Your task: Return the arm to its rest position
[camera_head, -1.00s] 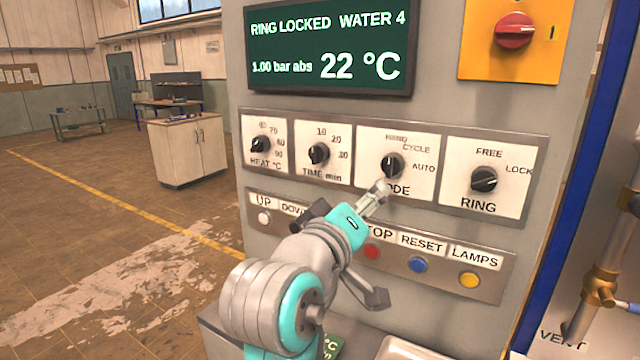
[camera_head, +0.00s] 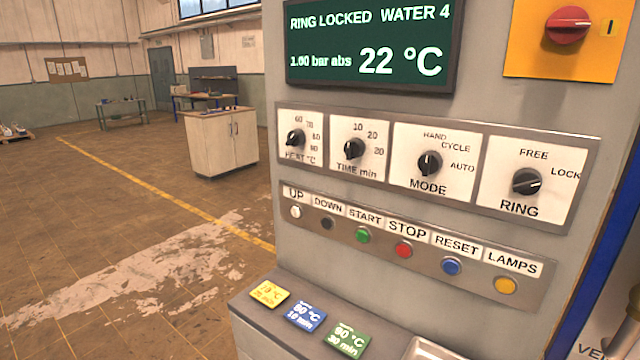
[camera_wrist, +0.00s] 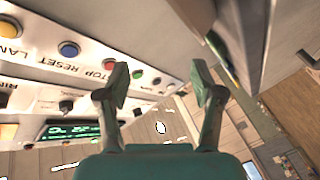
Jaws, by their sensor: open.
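My gripper (camera_wrist: 160,88) shows only in the wrist view, with its two fingers apart and nothing between them. My arm and gripper are out of the head view. In the wrist view the panel's button row (camera_wrist: 110,66) lies beyond the fingers to the left, seen upside down, and the gripper touches nothing that I can see. In the head view the control panel stands fully uncovered, with the MODE knob (camera_head: 429,164), the RING knob (camera_head: 526,182), the TIME knob (camera_head: 354,149) and the HEAT knob (camera_head: 295,138). The display (camera_head: 372,45) reads RING LOCKED, WATER 4, 1.00 bar abs, 22 °C.
A ledge (camera_head: 262,318) below the panel bears a yellow card (camera_head: 270,293), a blue card (camera_head: 305,315) and a green card (camera_head: 347,339). A red switch (camera_head: 567,25) is at upper right. Open floor (camera_head: 130,240) lies left, with a wooden cabinet (camera_head: 220,142) farther back.

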